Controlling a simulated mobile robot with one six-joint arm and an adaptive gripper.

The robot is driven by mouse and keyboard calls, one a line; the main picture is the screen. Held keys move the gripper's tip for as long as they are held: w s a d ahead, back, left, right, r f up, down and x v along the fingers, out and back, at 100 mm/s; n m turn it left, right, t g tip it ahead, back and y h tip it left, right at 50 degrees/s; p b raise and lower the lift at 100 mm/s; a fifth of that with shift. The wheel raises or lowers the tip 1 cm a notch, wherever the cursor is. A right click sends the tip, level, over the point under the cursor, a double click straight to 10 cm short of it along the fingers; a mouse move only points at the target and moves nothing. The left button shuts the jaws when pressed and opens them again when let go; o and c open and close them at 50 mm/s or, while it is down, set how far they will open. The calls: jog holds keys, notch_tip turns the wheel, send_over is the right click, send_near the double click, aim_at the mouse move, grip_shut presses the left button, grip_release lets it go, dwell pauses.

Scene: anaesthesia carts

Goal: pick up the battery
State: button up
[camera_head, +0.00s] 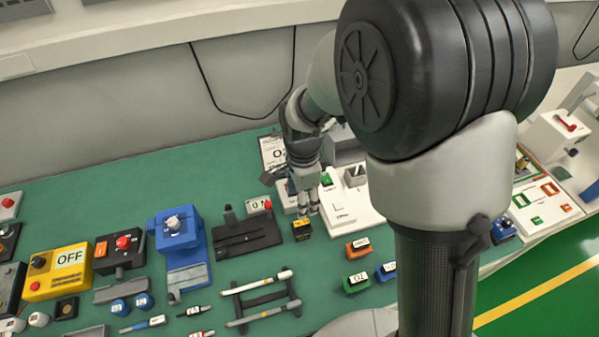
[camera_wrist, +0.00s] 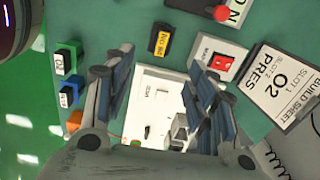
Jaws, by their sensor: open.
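A small black block with a yellow label (camera_head: 301,228), which looks like the battery, lies on the green table just in front of my gripper (camera_head: 308,203). It also shows in the wrist view (camera_wrist: 159,40), at the top centre, beyond the fingertips. My gripper also shows in the wrist view (camera_wrist: 160,75), with its two fingers wide apart and nothing between them. It points down over the edge of a white board (camera_wrist: 150,85). The block is outside the fingers. I cannot tell the exact height of the fingertips.
A red switch on a white base (camera_wrist: 222,64) sits close to the right finger in the wrist view. A build sheet (camera_wrist: 280,85) is beside it. Green (camera_head: 356,282) and orange (camera_head: 358,247) blocks lie nearby. A black fixture (camera_head: 247,236) stands left of the block.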

aim_at(302, 229)
notch_tip(302, 229, down, 12)
jog(key=b, duration=0.3)
jog(key=shift+f, duration=0.1)
jog(key=shift+w+f+b, duration=0.15)
jog(key=shift+f+b, duration=0.3)
jog(key=shift+f, duration=1.1)
jog(key=shift+w+f+b, duration=0.1)
jog(key=shift+f+b, duration=0.3)
jog(key=shift+f, duration=1.1)
jog(key=shift+r, duration=0.1)
jog(key=c, duration=0.8)
